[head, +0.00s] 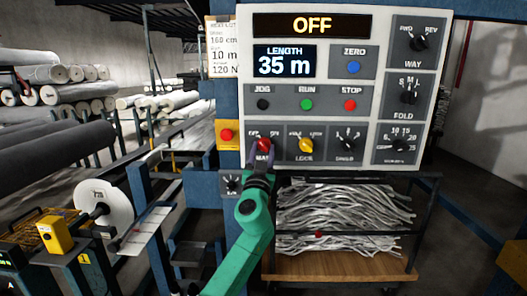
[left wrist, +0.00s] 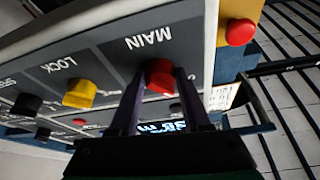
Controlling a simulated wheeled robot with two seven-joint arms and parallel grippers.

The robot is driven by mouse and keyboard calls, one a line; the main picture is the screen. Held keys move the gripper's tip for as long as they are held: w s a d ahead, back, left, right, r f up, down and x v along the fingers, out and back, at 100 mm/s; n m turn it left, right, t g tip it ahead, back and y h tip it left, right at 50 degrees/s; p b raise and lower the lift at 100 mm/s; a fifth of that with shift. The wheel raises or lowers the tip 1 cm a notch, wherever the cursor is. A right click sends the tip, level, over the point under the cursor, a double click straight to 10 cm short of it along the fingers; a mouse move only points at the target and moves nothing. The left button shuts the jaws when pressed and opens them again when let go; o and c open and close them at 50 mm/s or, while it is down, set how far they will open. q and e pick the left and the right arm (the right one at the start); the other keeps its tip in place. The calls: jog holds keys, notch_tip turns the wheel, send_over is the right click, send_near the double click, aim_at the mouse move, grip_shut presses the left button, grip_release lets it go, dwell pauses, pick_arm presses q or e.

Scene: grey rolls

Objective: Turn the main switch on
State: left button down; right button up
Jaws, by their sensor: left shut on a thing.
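The main switch (head: 264,144) is a red knob at the lower left of the control panel (head: 285,180), above the label MAIN. It also shows in the left wrist view (left wrist: 160,76), where the panel appears upside down. My left gripper (head: 262,152) has come up from below and is shut on the red knob, with one finger on each side in the left wrist view (left wrist: 158,84). The gripper partly covers the knob and its OFF and ON marks. The display (head: 306,26) at the top of the panel reads OFF. My right gripper is in neither view.
The yellow LOCK knob (head: 306,145) is just right of the main switch. A red button on a yellow box (head: 227,135) is close on the left. Below the panel, a shelf (head: 340,264) holds grey strips. Rolls (head: 60,155) lie on racks at left.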

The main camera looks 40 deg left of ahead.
pick_arm(q)
jog(key=m+h+p, duration=0.1)
jog(key=m, duration=0.3)
jog(key=shift+a+r+t+h+p, duration=0.1)
jog(key=shift+r+t+h+p, duration=0.1)
jog(key=shift+t+h+p, duration=0.15)
jog(key=m+h+p, duration=0.2)
jog(key=m+p, duration=0.2)
jog(key=p, duration=0.1)
jog(key=m+g+h+p, duration=0.1)
jog(key=m+p, duration=0.3)
jog(key=m, duration=0.1)
jog(key=r+m+h+p, duration=0.1)
jog(key=m+h+p, duration=0.1)
jog(key=m+p, duration=0.2)
jog(key=shift+s+a+m+g+h+p, duration=0.25)
jog(key=shift+s+m+h+p, duration=0.1)
jog(key=shift+p, duration=0.5)
jog(key=shift+f+m+g+p, duration=0.2)
jog(key=shift+m+g+p, duration=0.1)
jog(key=shift+m+p, duration=0.8)
jog(key=shift+c, duration=1.8)
grip_release()
